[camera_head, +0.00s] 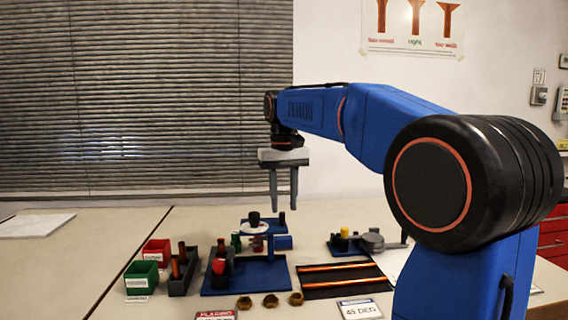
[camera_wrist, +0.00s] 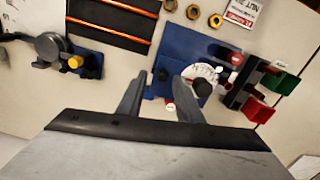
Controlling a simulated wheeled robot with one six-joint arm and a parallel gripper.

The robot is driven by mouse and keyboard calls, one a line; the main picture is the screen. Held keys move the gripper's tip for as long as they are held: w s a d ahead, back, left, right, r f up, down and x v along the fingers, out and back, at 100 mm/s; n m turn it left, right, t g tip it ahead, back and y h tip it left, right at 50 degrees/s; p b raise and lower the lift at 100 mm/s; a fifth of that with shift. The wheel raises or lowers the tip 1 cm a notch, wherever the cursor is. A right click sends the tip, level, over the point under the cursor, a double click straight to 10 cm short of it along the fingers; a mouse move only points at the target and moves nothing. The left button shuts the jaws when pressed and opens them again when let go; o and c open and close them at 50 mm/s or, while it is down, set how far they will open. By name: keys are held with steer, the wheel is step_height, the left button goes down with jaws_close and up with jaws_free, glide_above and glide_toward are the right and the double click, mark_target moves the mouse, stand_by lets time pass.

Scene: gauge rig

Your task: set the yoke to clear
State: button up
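No part is labelled as the yoke, and I cannot tell for sure which one it is. A white dial (camera_head: 254,228) with a black knob (camera_head: 254,218) stands on a blue base at the back middle of the table. The dial (camera_wrist: 199,74) and its knob (camera_wrist: 203,88) also show in the wrist view, near the right finger. A grey round fixture (camera_head: 372,242) with a yellow knob (camera_head: 344,233) stands to the right; it is at left in the wrist view (camera_wrist: 48,45). My gripper (camera_head: 284,207) is open and empty, pointing down above the table; its two fingers show apart in the wrist view (camera_wrist: 160,80).
A blue plate (camera_head: 274,272) lies in front of the dial. Left are a dark rack (camera_head: 182,281) with upright pieces, a red bin (camera_head: 158,247) and a green bin (camera_head: 141,273). In front are several nuts (camera_head: 270,300), a "45 DEG" card (camera_head: 360,309) and a dark tray with orange rods (camera_head: 343,289).

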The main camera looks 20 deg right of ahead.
step_height(320, 180, up, 13)
steer(key=shift+r, duration=0.2)
stand_by(0.6)
